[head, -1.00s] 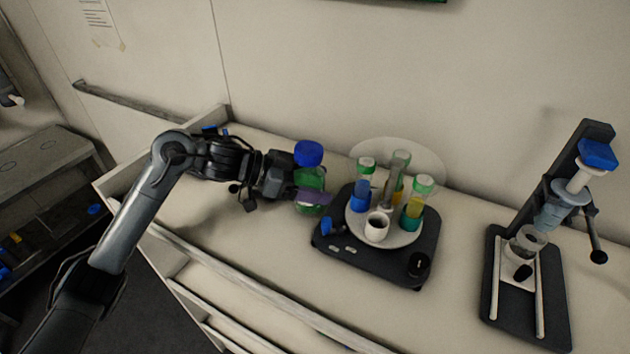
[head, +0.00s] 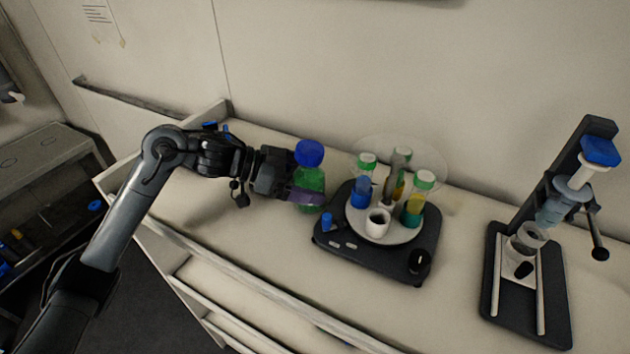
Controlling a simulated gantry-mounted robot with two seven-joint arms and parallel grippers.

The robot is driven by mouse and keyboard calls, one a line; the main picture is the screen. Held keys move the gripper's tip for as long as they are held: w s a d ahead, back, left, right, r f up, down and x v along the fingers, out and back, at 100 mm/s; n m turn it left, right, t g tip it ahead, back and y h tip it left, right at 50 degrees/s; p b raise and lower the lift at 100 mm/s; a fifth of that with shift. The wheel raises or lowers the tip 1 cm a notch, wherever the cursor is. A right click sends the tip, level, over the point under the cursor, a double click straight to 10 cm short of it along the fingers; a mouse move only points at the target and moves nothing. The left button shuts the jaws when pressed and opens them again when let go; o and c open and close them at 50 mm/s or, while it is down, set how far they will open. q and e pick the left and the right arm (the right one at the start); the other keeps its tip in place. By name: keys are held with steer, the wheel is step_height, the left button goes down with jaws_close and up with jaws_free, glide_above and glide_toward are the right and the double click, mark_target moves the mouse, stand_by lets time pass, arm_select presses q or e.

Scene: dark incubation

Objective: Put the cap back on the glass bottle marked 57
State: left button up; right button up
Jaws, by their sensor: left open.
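A glass bottle (head: 312,181) with green contents stands upright on the bench, left of the black device. A blue cap (head: 309,153) sits at its top; I cannot tell whether it is seated fully. No number is readable on the bottle. My left gripper (head: 306,197) is open, with its purple fingers at the lower part of the bottle and partly in front of it. I cannot tell whether the fingers touch the glass. My right gripper is not in view.
A black device (head: 345,255) carries a round white plate (head: 357,228) with several coloured tubes and a white cup (head: 377,223). A small blue piece (head: 326,221) is at its left edge. A black stand (head: 588,150) is at the right. Bench between them is clear.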

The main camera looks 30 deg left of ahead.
arm_select(q)
steer(key=b+v, duration=0.2)
steer(key=v, duration=0.8)
steer(key=shift+b, duration=0.4)
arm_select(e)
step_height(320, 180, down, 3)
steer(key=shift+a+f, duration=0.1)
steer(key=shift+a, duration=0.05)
arm_select(q)
steer(key=shift+a, duration=0.15)
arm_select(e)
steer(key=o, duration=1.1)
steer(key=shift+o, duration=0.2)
arm_select(q)
steer(key=shift+s, duration=0.1)
